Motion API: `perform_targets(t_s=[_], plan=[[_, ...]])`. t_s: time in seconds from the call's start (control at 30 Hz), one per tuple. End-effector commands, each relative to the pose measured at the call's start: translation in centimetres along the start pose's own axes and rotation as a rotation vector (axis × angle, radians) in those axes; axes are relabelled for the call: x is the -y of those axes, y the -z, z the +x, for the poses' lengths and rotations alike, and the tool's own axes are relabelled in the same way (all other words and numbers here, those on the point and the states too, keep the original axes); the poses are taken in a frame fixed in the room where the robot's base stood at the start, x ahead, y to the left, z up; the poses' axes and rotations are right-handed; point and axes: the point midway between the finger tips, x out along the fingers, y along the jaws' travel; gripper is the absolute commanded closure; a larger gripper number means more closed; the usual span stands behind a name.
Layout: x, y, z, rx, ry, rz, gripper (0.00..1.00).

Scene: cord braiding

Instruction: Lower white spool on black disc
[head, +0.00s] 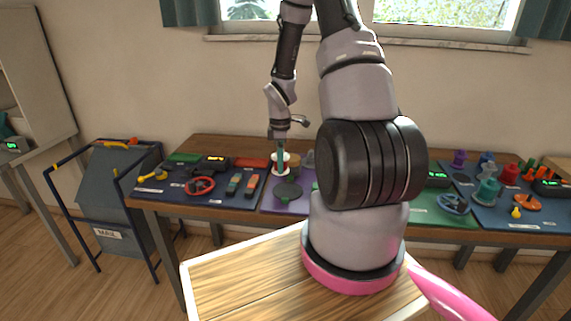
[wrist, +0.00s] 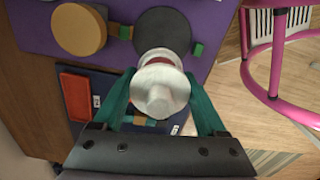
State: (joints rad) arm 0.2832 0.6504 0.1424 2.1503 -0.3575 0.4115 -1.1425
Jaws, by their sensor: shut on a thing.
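The white spool (wrist: 160,92) is between the two teal fingers of my gripper (wrist: 158,100) in the wrist view, and the gripper is shut on it. A reddish band shows around the spool's core. In the head view the spool (head: 280,168) hangs upright under my gripper (head: 281,158), near the back of the purple mat. The black disc (wrist: 163,30) lies on the purple mat, partly hidden by the spool in the wrist view. In the head view a dark disc (head: 288,191) lies in front of and below the spool. The spool appears to be above the mat, apart from the disc.
A round tan block (wrist: 78,29) lies on the purple mat (wrist: 120,10) beside the disc. A red block (wrist: 75,97) lies on a dark mat. Left in the head view is a red ring (head: 200,186). My arm hides the table's middle.

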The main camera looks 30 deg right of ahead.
Motion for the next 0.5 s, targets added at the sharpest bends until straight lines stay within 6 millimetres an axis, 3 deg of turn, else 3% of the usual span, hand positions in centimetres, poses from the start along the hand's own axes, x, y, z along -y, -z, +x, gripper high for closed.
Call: perform_targets(t_s=[0.2, 0.5], plan=[[0.1, -2.0, 0.8, -0.001, 0.001, -0.278, 0.75], [0.2, -2.3, 2.7, -0.001, 0.002, -0.344, 0.75]])
